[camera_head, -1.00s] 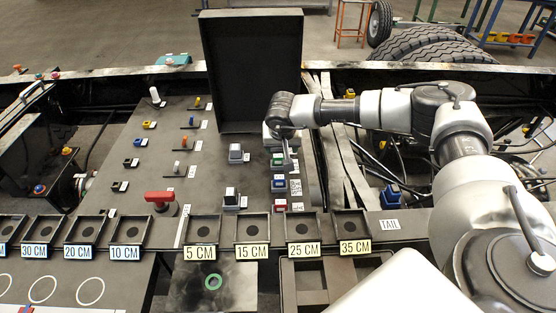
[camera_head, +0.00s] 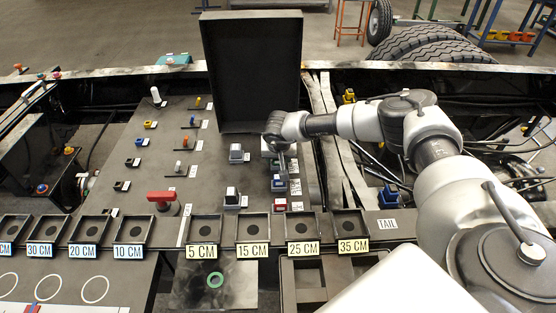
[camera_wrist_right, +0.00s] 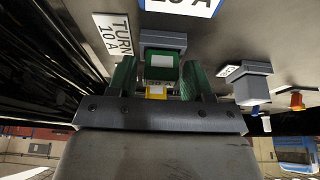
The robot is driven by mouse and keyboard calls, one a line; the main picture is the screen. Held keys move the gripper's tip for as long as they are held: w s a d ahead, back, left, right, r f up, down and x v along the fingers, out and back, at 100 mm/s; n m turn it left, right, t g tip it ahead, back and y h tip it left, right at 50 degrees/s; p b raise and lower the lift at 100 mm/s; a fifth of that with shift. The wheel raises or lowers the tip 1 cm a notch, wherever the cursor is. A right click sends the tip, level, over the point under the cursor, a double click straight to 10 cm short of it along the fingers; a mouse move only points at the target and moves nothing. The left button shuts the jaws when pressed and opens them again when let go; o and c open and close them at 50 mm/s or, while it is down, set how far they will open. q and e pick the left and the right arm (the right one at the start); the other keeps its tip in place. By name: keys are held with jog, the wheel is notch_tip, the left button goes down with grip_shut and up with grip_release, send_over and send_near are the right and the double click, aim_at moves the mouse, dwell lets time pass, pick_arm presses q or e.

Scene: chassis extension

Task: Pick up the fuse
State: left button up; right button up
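A row of fuses stands on the grey sloping panel. In the head view a blue fuse (camera_head: 279,185) and a red fuse (camera_head: 280,204) show below my right gripper (camera_head: 281,170), which hides part of the row. In the right wrist view a green fuse (camera_wrist_right: 162,66) with a pale label sits against a grey holder (camera_wrist_right: 163,40). A yellow fuse (camera_wrist_right: 156,92) shows just below it in that picture. My right gripper's two fingers (camera_wrist_right: 160,80) stand on either side of the green fuse, with a gap visible on the left. My left gripper is not in view.
A tall black open box (camera_head: 252,70) stands behind the fuse row. A grey switch block (camera_head: 236,153) and another (camera_head: 232,196) stand to the left. A red rotary handle (camera_head: 162,198) is further left. Labelled trays (camera_head: 252,229) line the front edge.

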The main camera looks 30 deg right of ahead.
jog(key=c, duration=0.7)
